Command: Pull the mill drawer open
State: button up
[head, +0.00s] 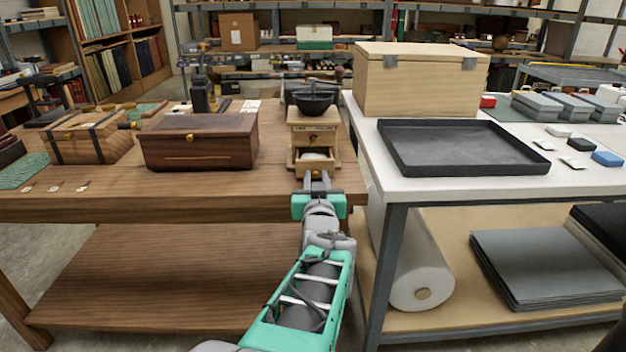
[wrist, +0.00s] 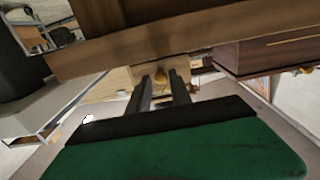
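The mill (head: 313,132) is a small light-wood box with a dark bowl and crank on top, near the front edge of the brown table. Its drawer (head: 315,165) stands partly out at the base, with something pale visible inside. My gripper (head: 318,176) is right in front of the drawer, pointing at it. I cannot tell whether a finger touches the knob.
A dark wooden chest (head: 199,140) with a brass knob stands left of the mill. The white table (head: 450,186) at right holds a black tray (head: 462,170) and a large wooden box (head: 420,85). The brown table's front edge (head: 180,208) runs below my gripper.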

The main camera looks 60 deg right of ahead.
jog(key=shift+o, duration=1.1)
jog(key=shift+a, duration=0.15)
jog(key=v, duration=0.7)
jog(key=shift+s+a+p, duration=0.2)
jog(key=shift+a+p, duration=0.05)
jog(key=shift+p, duration=0.1)
